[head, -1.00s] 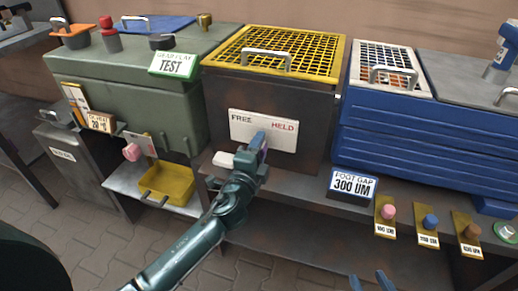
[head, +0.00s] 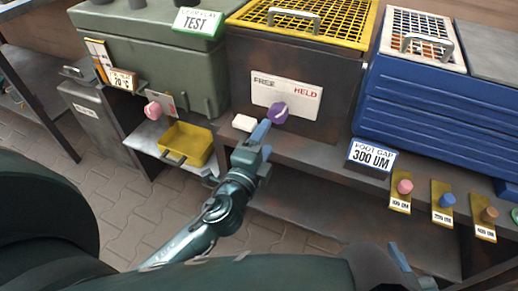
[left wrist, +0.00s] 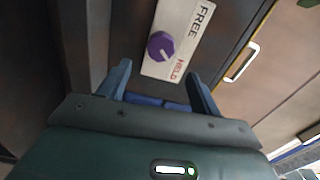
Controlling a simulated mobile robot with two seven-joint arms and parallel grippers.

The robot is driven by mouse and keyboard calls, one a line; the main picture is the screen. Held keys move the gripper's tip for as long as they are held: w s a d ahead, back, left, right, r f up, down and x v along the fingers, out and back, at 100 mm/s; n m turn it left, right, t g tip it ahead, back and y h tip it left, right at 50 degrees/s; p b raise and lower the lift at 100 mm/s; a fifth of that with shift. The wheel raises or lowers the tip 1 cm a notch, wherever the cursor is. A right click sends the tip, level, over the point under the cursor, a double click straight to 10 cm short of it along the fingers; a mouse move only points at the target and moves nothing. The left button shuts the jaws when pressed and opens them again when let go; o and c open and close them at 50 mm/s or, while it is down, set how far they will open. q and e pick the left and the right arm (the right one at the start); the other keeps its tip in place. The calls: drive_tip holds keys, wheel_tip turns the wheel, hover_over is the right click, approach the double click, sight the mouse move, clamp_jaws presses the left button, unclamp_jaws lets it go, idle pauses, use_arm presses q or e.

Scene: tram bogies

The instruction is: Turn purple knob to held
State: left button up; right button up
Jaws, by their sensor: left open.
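The purple knob (head: 279,113) sits on the lower edge of a white plate (head: 307,106) lettered FREE at left and HELD at right. Its pale mark slants to the upper right, towards the HELD side. In the left wrist view the knob (left wrist: 160,45) is uncovered, and its mark points towards HELD. My left gripper (head: 262,137) is just below and left of the knob, apart from it. Its two fingers (left wrist: 158,78) stand apart with nothing between them. My right gripper (head: 412,266) is partly in view at the bottom right, its blue fingertips apart and empty.
A yellow tray (head: 186,143) and a pink knob (head: 153,109) are further left. The FOOT GAP sign (head: 371,156) stands right, beside the blue unit (head: 425,110).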

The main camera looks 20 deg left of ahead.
use_arm(q)
drive_tip(key=shift+s, duration=1.45)
